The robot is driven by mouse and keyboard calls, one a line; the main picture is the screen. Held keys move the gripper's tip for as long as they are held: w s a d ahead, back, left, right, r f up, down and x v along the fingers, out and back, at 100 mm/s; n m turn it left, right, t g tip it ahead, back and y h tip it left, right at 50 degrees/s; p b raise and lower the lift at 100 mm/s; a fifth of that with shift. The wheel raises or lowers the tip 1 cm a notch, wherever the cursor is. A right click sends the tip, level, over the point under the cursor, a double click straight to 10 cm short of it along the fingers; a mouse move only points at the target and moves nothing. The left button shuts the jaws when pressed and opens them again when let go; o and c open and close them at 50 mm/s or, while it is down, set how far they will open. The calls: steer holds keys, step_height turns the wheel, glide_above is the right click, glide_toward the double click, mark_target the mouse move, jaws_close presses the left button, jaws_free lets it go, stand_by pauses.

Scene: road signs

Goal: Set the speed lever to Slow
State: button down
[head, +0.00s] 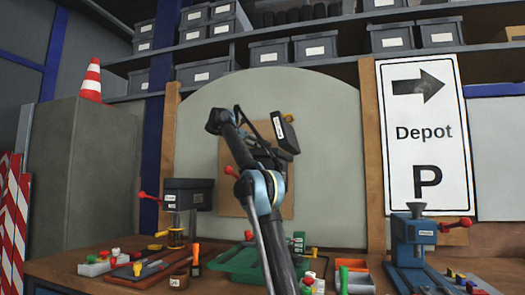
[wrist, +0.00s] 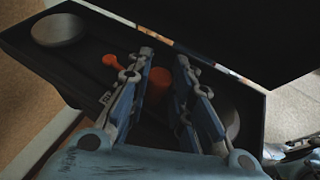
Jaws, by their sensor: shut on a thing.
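In the wrist view, a dark panel (wrist: 75,62) fills the middle. My gripper (wrist: 164,58) faces it with its two blue-grey fingers on either side of an orange-red knob (wrist: 158,82), shut on it. The fingers hide part of this knob, and I cannot tell whether it is the speed lever's. A smaller orange-red knob (wrist: 110,60) sits outside the left finger. A small marking beside that finger is too small to read. In the head view, my arm reaches up before a wooden board, and the fingertips cannot be made out. No readable Slow mark shows.
In the wrist view, a pale round disc (wrist: 58,30) is on the panel's upper left. In the head view, a workbench below carries a green tray (head: 235,262), a blue press (head: 412,240) and a dark machine (head: 188,195). A Depot sign (head: 425,135) stands at the right.

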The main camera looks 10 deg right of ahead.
steer(key=c, duration=1.7)
jaws_free()
steer(key=shift+d, duration=0.1)
steer(key=shift+s+d+n+t, duration=0.15)
steer(key=shift+s+n+t, duration=0.05)
steer(key=shift+n+t, duration=0.1)
